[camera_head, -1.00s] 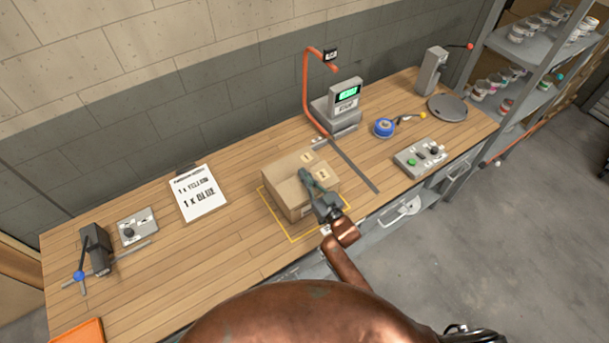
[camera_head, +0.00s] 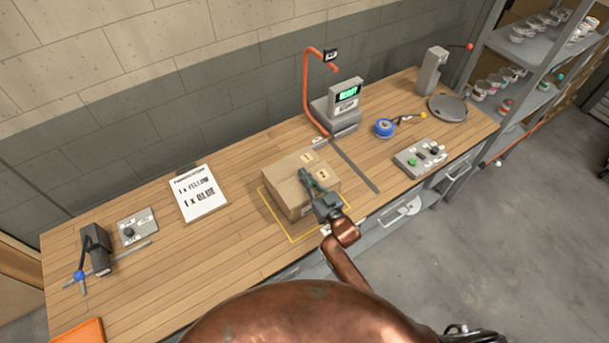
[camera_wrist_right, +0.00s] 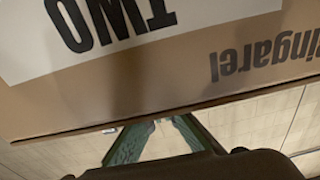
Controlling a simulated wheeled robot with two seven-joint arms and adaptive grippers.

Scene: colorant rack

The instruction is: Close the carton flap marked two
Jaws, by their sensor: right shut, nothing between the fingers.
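The cardboard carton (camera_head: 286,187) stands inside a yellow outline on the bench. Its top looks flat, with a label marked 1 (camera_head: 307,157) at the back and the flap marked two (camera_head: 323,174) nearer me. My right gripper (camera_head: 304,173) is shut and empty, over the carton's top beside the flap label; I cannot tell whether it touches. In the right wrist view, the flap with the word TWO (camera_wrist_right: 110,18) fills the upper part, upside down. The gripper's fingers (camera_wrist_right: 158,124) show below the flap's edge there. My left gripper is not in view.
A scale with a green display (camera_head: 346,94) and an orange bent pipe (camera_head: 305,90) stand behind the carton. A blue tape roll (camera_head: 384,127) and a button box (camera_head: 420,157) are to the right. An order sheet (camera_head: 198,193) lies left. Bench between sheet and carton is clear.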

